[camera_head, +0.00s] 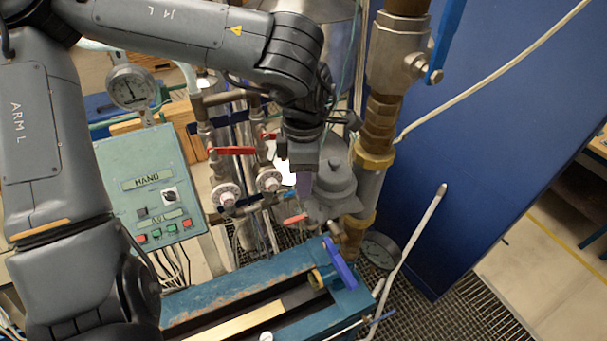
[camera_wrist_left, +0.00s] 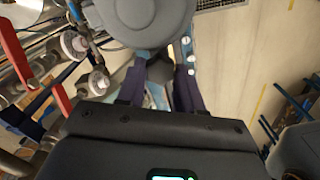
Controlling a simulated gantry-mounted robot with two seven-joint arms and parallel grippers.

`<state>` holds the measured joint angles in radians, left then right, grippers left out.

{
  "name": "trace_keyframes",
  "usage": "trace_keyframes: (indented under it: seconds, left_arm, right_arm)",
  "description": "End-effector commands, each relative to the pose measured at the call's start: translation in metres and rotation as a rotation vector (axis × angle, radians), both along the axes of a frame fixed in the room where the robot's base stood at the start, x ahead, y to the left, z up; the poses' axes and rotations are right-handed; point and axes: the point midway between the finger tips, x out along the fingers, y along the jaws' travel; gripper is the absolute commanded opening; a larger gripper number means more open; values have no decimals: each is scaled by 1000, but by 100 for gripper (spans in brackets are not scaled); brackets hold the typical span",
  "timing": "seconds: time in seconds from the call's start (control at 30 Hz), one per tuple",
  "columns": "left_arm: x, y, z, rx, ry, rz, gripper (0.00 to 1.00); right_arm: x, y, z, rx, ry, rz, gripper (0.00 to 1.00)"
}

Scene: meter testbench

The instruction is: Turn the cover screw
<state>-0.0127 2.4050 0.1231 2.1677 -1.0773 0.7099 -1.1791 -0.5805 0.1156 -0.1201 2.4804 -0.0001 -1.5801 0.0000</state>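The grey metal housing with a domed, stepped top (camera_head: 337,186) stands right of my left gripper in the head view. In the left wrist view a large round grey housing (camera_wrist_left: 145,18) fills the top, with a dark stub (camera_wrist_left: 160,70) below it. The stub may be the cover screw, but I cannot tell for sure. My left gripper (camera_head: 304,187) points down beside the housing. In the left wrist view its two dark purple fingers (camera_wrist_left: 163,58) are apart, one on each side of the stub, with visible gaps. The right gripper is not in view.
Red-handled valves (camera_head: 235,151) and pipes stand left of the gripper. A thick brass pipe (camera_head: 379,125) rises close on the right. A green control box (camera_head: 150,185) is at the left. A teal bench (camera_head: 215,300) with a blue lever (camera_head: 341,265) lies below.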

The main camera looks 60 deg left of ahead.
Motion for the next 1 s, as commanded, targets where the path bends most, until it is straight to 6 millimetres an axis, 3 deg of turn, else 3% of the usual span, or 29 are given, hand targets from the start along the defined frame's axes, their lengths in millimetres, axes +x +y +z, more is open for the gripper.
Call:
trace_keyframes:
  seconds: [0.1,0.23,0.6,0.93,0.97,1.0]
  left_arm:
    - [0,0,0,-1,0,-1,5]
    - [0,0,0,-1,0,38,5]
    - [0,0,0,0,1,387,6]
    - [0,0,1,0,1,412,6]
    - [0,0,1,0,0,412,39]
    - [0,0,1,0,0,412,45]
  right_arm:
    - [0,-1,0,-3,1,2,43]
    - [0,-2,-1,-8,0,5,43]
    - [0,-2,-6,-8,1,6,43]
    - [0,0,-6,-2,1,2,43]
    - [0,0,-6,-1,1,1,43]
    - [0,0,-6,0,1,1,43]
